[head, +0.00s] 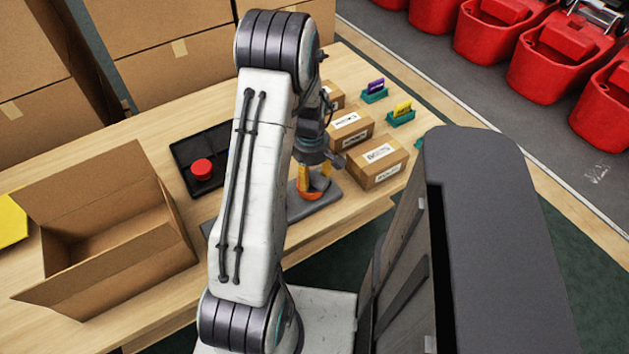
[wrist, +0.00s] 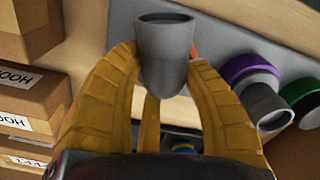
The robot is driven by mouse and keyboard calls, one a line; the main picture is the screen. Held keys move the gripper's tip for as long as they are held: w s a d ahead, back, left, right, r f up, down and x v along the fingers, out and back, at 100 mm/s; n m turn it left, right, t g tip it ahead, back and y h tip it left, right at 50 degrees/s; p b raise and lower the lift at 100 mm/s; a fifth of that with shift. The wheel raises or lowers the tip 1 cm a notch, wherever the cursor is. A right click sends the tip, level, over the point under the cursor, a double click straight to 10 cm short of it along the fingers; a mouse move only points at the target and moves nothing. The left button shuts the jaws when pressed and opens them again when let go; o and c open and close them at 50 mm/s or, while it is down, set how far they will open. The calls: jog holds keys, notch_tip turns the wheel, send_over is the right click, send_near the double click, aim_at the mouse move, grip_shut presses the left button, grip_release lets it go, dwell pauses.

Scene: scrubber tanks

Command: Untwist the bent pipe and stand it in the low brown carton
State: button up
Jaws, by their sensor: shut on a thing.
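The grey bent pipe (wrist: 166,55) stands between the yellow fingers of my gripper (wrist: 165,75) in the wrist view, its open end toward the camera. My gripper is shut on it. In the head view my gripper (head: 315,178) is low over the grey plate (head: 322,202), at an orange fitting (head: 309,193). The pipe's lower end is hidden, so I cannot tell whether it is still joined to the fitting. The low brown carton (head: 160,245) stands open at the left of the table, with its flaps spread.
A black tray (head: 186,153) with a red knob (head: 201,169) lies between carton and plate. Closed labelled boxes (head: 378,161) stand right of my gripper. Purple-ringed (wrist: 252,69) and green-ringed (wrist: 298,90) fittings sit close by on the plate. Tall cartons (head: 180,60) stand behind.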

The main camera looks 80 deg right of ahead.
jog(key=shift+w+a, duration=0.2)
jog(key=shift+a, duration=0.05)
jog(key=o, duration=1)
jog(key=shift+w, duration=0.1)
jog(key=o, duration=0.9)
jog(key=shift+d, duration=0.1)
jog(key=shift+s+r, duration=0.2)
jog(key=shift+r+p, duration=2.35)
jog(key=shift+r, duration=1.05)
jog(key=shift+c, duration=0.4)
